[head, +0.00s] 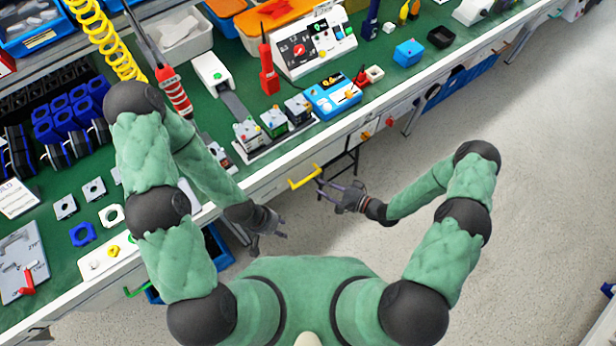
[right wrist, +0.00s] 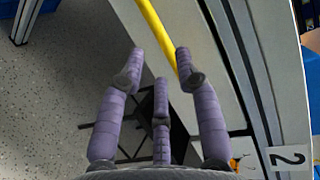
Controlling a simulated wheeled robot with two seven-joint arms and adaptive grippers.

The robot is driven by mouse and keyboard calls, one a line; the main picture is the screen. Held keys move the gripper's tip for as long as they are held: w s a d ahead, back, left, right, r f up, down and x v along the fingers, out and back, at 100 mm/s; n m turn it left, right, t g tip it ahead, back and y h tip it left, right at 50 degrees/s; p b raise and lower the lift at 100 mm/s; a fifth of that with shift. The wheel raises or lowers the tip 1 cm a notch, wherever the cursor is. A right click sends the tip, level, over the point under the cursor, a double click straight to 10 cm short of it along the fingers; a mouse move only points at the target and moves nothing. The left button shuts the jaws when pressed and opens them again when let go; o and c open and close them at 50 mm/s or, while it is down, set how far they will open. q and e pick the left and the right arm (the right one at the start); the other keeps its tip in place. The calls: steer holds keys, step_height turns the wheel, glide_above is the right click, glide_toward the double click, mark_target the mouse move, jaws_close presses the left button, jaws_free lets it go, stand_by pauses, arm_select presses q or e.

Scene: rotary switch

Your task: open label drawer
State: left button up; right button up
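A yellow bar handle (head: 305,177) sits on the front of the bench's drawer row. In the right wrist view the yellow handle (right wrist: 158,30) runs just beyond and between the fingertips; I cannot tell whether they touch it. My right gripper (head: 328,190) is open, just right of and below the handle in the head view; its spread fingers (right wrist: 160,68) hold nothing visible. My left gripper (head: 269,240) is open and empty, in front of the bench, lower left of the handle. No drawer visibly stands out. I cannot tell which drawer is the label drawer.
A "2" plate (right wrist: 287,159) shows near the right gripper. A green handle (head: 137,291) is at the lower left, an orange knob (head: 366,136) further right. A dark metal frame (head: 343,165) stands below the bench. Grey floor (head: 540,200) is clear at right.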

mark_target(308, 179)
steer(key=b+x, duration=0.1)
steer(key=x, duration=0.6)
steer(key=shift+w+a, duration=0.15)
steer(key=shift+a, duration=0.05)
jaws_close()
